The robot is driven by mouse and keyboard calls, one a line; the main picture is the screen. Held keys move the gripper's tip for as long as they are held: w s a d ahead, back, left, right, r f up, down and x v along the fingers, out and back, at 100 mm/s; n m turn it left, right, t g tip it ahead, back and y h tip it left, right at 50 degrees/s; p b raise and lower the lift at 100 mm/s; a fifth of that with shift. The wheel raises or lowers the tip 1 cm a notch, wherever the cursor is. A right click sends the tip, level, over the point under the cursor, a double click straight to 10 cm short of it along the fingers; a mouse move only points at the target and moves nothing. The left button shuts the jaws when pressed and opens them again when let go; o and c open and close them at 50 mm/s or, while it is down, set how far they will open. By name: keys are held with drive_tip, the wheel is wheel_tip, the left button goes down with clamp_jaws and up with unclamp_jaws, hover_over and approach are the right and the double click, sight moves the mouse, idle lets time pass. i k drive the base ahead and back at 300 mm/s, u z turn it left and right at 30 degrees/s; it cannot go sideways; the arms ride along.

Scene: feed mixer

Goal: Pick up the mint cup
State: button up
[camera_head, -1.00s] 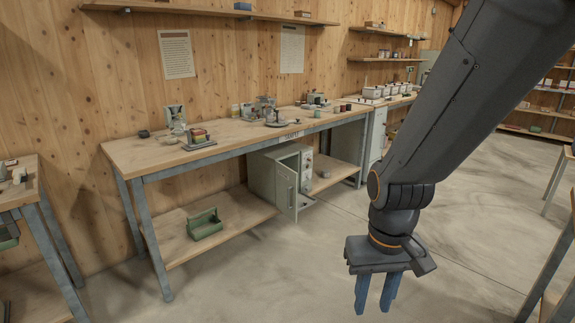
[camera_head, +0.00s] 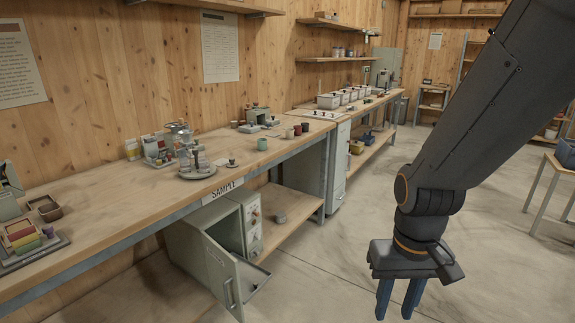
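A small mint-green cup (camera_head: 262,144) stands on the wooden workbench (camera_head: 120,208), right of the centre of its top, near the front edge. My gripper (camera_head: 397,300) hangs over the floor at the lower right, well apart from the bench and the cup. Its two blue fingers point down with a gap between them, and nothing shows between them.
The floor in front is clear.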

sight(261, 143)
drive_tip(key=u, duration=0.2)
drive_tip(key=i, duration=2.2)
drive_tip(key=u, duration=0.6)
drive_tip(key=i, duration=0.5)
drive_tip(key=z, duration=0.05)
